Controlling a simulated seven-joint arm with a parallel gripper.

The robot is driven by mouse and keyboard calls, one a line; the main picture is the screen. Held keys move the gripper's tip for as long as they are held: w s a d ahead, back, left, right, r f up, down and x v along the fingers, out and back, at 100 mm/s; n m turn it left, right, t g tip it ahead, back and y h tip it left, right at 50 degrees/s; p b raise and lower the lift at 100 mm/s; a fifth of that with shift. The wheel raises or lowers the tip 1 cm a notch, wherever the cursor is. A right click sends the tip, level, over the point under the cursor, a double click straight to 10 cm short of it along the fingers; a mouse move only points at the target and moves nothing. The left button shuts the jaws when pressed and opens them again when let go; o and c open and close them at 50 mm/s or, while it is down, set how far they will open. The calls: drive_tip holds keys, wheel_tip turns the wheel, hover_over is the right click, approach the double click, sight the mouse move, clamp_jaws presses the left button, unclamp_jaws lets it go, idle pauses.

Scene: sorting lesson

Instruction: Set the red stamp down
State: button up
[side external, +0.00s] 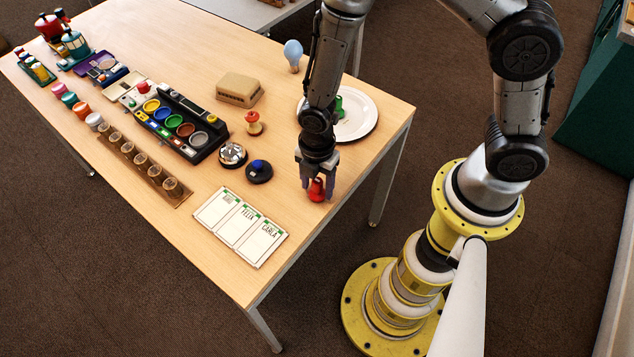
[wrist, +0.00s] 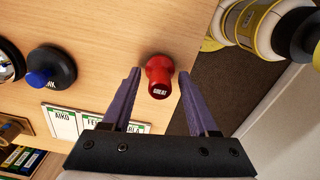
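The red stamp (side external: 316,190), with a small label reading "GREAT", is at the table's near right edge. It also shows in the wrist view (wrist: 159,76). It appears to stand upright on the table. My gripper (side external: 318,185) points down over it, with one finger on each side. In the wrist view my gripper (wrist: 159,72) is open, with a visible gap between the stamp and each finger. The underside of the stamp is hidden.
A white plate (side external: 362,118) is behind my arm. An apple core (side external: 253,123) and a tan block (side external: 239,90) stand farther back. The table edge (side external: 345,207) is close.

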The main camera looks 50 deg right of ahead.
wheel_tip(320, 180, up, 13)
wheel_tip(320, 180, up, 13)
drive_tip(key=m+t, duration=0.3)
drive_tip(key=m, duration=0.7)
hover_over(317, 180)
drive_tip(key=s+d, duration=0.4)
drive_tip(key=d, duration=0.3)
drive_tip(key=s+d+r+m+t, duration=0.2)
drive_tip(key=s+d+r+m, duration=0.2)
drive_tip(key=s+m, duration=0.5)
drive_tip(key=shift+d+r+m+t, duration=0.2)
drive_tip(key=shift+r+m+t, duration=0.15)
drive_tip(key=shift+r, duration=0.35)
